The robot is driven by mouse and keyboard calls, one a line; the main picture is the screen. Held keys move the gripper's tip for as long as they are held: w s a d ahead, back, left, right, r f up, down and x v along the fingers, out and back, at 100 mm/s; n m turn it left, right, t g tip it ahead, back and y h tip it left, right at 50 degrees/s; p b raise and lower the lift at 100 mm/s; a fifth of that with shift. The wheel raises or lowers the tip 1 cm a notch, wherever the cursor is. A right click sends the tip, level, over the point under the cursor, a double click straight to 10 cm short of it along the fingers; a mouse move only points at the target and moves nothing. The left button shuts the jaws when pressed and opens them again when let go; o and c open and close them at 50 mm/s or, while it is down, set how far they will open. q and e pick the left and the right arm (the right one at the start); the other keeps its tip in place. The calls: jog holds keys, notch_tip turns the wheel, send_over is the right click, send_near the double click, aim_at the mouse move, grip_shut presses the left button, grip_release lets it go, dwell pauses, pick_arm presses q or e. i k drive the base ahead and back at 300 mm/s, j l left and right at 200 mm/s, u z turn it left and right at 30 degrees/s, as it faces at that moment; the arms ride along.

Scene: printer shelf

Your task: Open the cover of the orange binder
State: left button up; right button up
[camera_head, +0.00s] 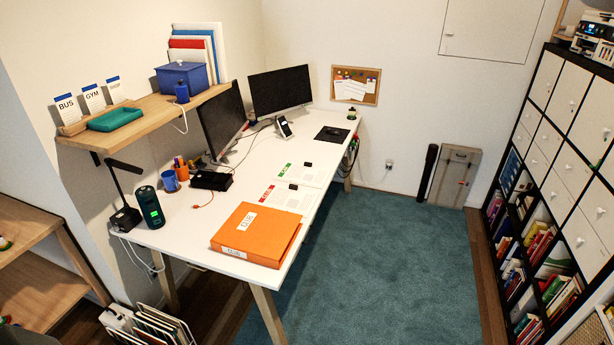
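The orange binder (256,235) lies flat on the near end of the white desk (232,190). Its cover is closed, with a white label on top and another white label on the spine facing me. The binder sits close to the desk's near and right edges. Neither of my grippers is in view.
A dark green speaker-like cylinder (150,207), a blue mug (170,181) and a black box (211,181) stand left of and behind the binder. Papers (284,196) lie just behind it. A wooden shelf (150,117) hangs over the desk's left side. Teal carpet (380,270) is clear at right.

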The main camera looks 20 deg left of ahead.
aim_at(263, 232)
jog(key=i+l+u, duration=0.1)
jog(key=i+u, duration=0.4)
jog(key=i+l+u, duration=0.35)
jog(key=u, duration=0.15)
jog(key=i, duration=0.1)
